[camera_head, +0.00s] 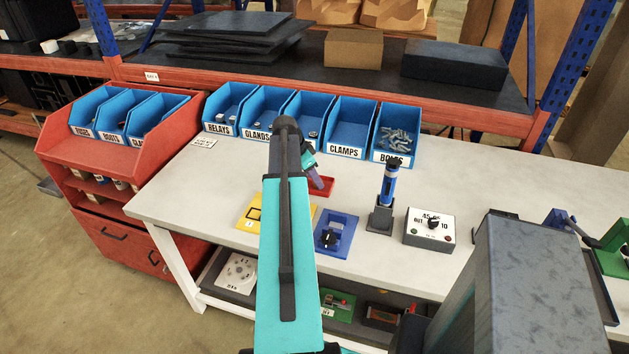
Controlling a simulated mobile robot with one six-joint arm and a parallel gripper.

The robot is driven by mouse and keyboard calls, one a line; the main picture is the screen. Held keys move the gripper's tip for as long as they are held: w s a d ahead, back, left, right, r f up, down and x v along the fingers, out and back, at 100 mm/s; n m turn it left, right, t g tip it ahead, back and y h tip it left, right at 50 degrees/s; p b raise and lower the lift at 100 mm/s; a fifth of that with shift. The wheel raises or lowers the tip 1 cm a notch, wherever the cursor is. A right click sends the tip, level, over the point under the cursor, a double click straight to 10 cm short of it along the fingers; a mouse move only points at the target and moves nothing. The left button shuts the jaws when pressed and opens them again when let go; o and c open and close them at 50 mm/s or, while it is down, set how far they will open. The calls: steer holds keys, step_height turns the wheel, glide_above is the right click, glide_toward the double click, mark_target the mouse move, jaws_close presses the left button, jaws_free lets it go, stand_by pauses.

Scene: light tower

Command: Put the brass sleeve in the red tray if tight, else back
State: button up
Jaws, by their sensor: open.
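My gripper (317,178) is seen from behind, partly covered by my own teal arm, with its fingers over the red tray (329,190). The jaws are open, though their gap is too small to see clearly. The red tray lies on the white workbench, in front of the blue bins, and my arm and gripper cover part of it. I cannot make out the brass sleeve; it may be hidden behind my arm or gripper.
On the white workbench (480,190) are a yellow tray (243,222), a blue tray with a black part (347,221), a blue cylinder upright in a dark holder (390,186) and a white dial box (430,228). Blue bins (347,138) line the back.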

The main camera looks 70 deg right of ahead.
steer(key=b+v, duration=0.2)
steer(key=v, duration=0.8)
steer(key=shift+r, duration=0.4)
steer(key=shift+a, duration=0.1)
stand_by(0.4)
